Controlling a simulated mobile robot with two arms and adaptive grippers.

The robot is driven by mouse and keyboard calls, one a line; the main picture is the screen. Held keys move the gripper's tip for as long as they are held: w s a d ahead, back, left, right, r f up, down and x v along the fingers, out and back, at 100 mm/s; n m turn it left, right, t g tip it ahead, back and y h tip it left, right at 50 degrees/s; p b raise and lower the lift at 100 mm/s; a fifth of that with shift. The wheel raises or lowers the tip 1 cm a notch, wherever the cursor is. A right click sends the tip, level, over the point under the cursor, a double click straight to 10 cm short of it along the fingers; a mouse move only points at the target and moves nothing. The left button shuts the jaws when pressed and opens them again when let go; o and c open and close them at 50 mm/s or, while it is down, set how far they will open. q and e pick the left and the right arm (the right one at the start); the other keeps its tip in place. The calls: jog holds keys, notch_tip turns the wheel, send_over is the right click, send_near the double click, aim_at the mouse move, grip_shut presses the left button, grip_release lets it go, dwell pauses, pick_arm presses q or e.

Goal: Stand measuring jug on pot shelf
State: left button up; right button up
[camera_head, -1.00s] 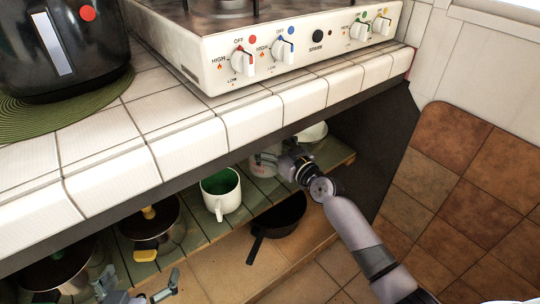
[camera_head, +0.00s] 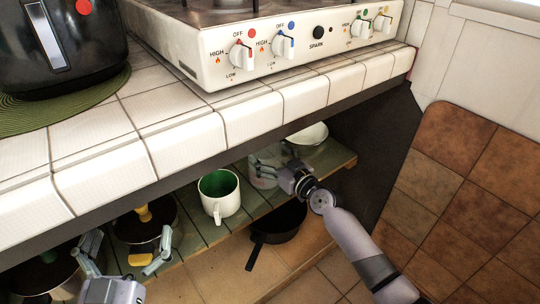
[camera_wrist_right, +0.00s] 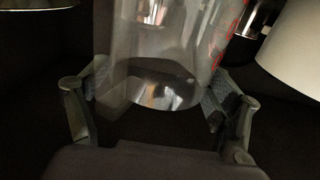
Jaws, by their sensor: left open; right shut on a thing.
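The clear measuring jug (camera_wrist_right: 165,65) has red markings and fills the middle of the right wrist view, between the two fingers. My right gripper (camera_head: 268,172) is shut on it. In the head view the jug (camera_head: 262,178) is at the green slatted pot shelf (camera_head: 190,238), between the mug and the bowl, partly hidden by the gripper. I cannot tell whether its base touches the slats. My left gripper (camera_head: 128,256) is open and empty at the lower left, in front of the pots.
A white mug with green inside (camera_head: 221,201) stands left of the jug, and a pale bowl (camera_head: 308,136) right of it. A dark pan (camera_head: 278,222) lies below the shelf. The tiled counter edge (camera_head: 185,142) overhangs the shelf.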

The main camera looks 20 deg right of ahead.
pick_arm(q)
jog(key=shift+r, duration=0.15)
pick_arm(e)
jog(key=o, duration=1.5)
pick_arm(q)
jog(key=shift+r, duration=0.25)
pick_arm(e)
jog(key=shift+o, duration=0.2)
